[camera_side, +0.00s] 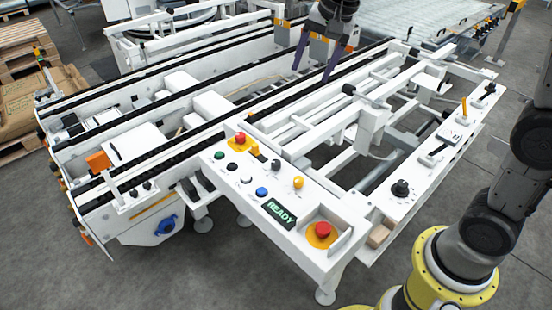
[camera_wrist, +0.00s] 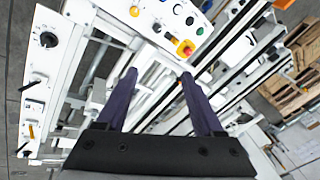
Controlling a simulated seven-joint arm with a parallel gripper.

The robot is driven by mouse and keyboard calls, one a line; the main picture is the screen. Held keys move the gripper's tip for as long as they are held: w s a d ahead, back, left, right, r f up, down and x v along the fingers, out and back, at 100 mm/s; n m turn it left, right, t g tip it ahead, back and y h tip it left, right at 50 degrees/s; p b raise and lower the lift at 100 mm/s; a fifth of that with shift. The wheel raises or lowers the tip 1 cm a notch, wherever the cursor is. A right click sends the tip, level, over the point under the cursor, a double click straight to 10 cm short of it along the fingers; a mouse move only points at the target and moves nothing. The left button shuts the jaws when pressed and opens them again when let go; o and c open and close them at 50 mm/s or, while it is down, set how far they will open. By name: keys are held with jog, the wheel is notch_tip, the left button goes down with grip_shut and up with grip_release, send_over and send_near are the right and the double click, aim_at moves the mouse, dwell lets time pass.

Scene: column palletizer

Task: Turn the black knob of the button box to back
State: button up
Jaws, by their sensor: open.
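The button box (camera_side: 285,212) is a white panel at the front centre of the side view, and its edge shows at the top of the wrist view (camera_wrist: 170,38). A small black knob (camera_side: 276,164) sits on it between a red button and a yellow one; it appears small in the wrist view (camera_wrist: 156,27), and I cannot tell its pointing direction. My gripper (camera_side: 311,74) hangs high at the back of the side view, well apart from the box. Its two purple fingers (camera_wrist: 158,75) are spread and empty, pointing toward the box edge in the wrist view.
A larger black knob (camera_side: 400,188) stands on the white right-hand rail. The box also carries a red button (camera_side: 240,138), a READY display (camera_side: 280,213) and a red mushroom button (camera_side: 322,229) in a recess. White frame bars and rails lie between gripper and box.

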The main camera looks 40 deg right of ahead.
jog(key=w+f+m+g, duration=0.1)
jog(key=w+f+g, duration=0.1)
jog(key=w+f, duration=0.65)
jog(key=g, duration=0.2)
send_near(276, 162)
notch_tip(276, 162, down, 9)
jog(key=shift+s+r, duration=0.15)
jog(key=shift+r, duration=0.05)
grip_shut()
